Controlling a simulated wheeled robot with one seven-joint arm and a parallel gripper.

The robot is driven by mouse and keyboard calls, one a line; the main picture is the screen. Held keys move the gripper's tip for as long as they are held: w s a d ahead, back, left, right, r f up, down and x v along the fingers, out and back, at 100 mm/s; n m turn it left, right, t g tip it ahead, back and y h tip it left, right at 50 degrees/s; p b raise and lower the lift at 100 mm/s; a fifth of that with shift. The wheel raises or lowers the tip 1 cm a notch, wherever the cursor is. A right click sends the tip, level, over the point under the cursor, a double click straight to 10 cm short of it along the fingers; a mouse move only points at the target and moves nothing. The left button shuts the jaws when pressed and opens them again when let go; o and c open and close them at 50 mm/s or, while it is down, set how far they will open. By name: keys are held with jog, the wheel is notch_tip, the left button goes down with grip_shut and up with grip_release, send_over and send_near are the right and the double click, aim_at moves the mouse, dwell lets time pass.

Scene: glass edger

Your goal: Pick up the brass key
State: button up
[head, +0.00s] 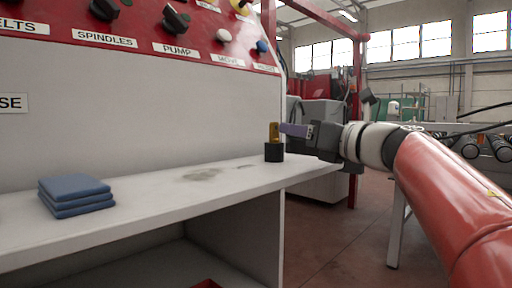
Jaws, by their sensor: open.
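The brass key (274,131) stands upright in a short black round holder (274,152) near the right end of the white shelf. Only its upper part shows above the holder. My gripper (284,130) reaches in from the right at the height of the key, its fingers pointing left. The fingertips are right at the key's right edge in the picture. The view is too side-on to tell whether the fingers are around the key or just beside it. My gripper is open.
A stack of folded blue cloths (75,195) lies at the left of the white shelf (150,219). A panel with knobs and labels (150,35) rises behind it. The shelf between cloths and holder is clear, with a dark stain. Open floor lies right of the shelf.

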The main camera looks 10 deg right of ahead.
aim_at(276, 137)
jog(key=shift+w+a+f+n+g, duration=0.25)
jog(key=shift+f+n+g, duration=0.15)
jog(key=shift+n, duration=0.2)
jog(key=shift+w+a+f+n+g, duration=0.1)
jog(key=shift+a+f+n+g, duration=0.15)
jog(key=shift+n+g, duration=0.25)
jog(key=x, duration=0.7)
jog(key=shift+w+a+p, duration=0.2)
jog(key=shift+a+p, duration=0.05)
jog(key=shift+p, duration=0.05)
grip_shut()
